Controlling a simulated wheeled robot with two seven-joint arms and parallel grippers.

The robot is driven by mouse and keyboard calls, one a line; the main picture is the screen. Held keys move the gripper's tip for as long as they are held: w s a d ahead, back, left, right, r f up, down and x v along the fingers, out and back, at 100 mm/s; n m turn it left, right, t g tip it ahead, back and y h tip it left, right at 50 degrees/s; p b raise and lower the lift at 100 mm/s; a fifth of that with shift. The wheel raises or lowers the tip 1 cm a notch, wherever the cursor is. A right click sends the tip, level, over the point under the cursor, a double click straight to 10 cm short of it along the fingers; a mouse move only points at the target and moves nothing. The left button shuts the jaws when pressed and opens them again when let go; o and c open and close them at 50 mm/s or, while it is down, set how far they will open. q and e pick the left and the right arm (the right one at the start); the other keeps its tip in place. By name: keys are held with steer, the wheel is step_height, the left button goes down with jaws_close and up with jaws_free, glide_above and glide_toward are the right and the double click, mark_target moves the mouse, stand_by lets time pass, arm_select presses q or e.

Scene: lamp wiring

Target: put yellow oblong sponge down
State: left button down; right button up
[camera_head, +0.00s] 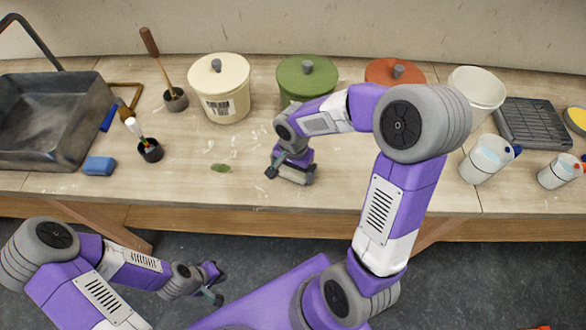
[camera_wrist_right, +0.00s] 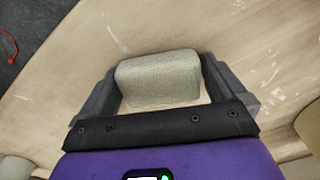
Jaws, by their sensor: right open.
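A pale beige-yellow oblong sponge (camera_wrist_right: 158,78) lies on the wooden table between the two fingers of my right gripper (camera_wrist_right: 163,88) in the right wrist view. The fingers are open, with one on each side of the sponge. In the head view my right gripper (camera_head: 291,174) is low over the table near its front edge, and the sponge is mostly hidden by it. My left gripper (camera_head: 218,284) is off the table, low in front of its edge, with its fingers apart and nothing between them.
A blue sponge (camera_head: 99,166), a brush cup (camera_head: 150,150) and a grey metal tray (camera_head: 40,160) are at the left. Cream (camera_head: 220,100), green (camera_head: 306,75) and red (camera_head: 393,70) lidded pots stand behind. A white bucket (camera_head: 478,88) and bottles are at the right.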

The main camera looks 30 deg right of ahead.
mark_target(294, 170)
arm_select(q)
step_height(294, 170, up, 4)
steer(key=p, duration=0.3)
steer(key=shift+w+d+f+p, duration=0.1)
steer(key=shift+p, duration=0.2)
arm_select(e)
step_height(294, 170, up, 12)
steer(key=shift+s, duration=0.1)
